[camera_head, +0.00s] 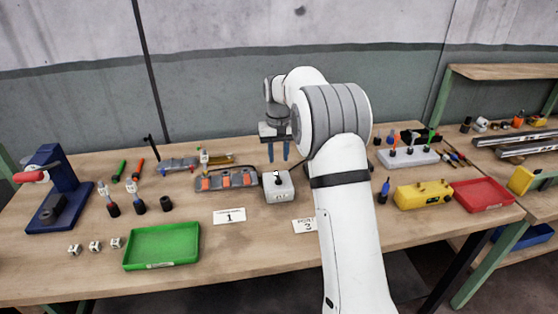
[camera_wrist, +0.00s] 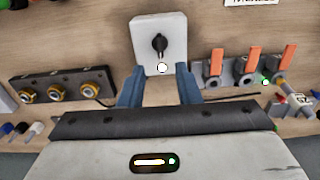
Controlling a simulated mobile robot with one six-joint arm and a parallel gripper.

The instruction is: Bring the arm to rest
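My gripper (camera_head: 278,152) has two blue fingers that point down above the workbench (camera_head: 270,243). It is at the back edge of a small white box (camera_head: 279,187) with a dark knob on top. In the wrist view my gripper (camera_wrist: 160,86) shows its fingers apart with a gap between them, and nothing is held. The white box (camera_wrist: 159,38) lies just past the fingertips, with its black knob upright. I cannot tell whether the fingers touch the box. My white arm reaches over the bench from the front.
Left of the box is a grey fixture with orange parts (camera_head: 227,180). A green tray (camera_head: 162,246), white dice (camera_head: 95,246) and a blue press (camera_head: 56,193) stand further left. A yellow box (camera_head: 424,195) and red tray (camera_head: 484,195) are right of my arm.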

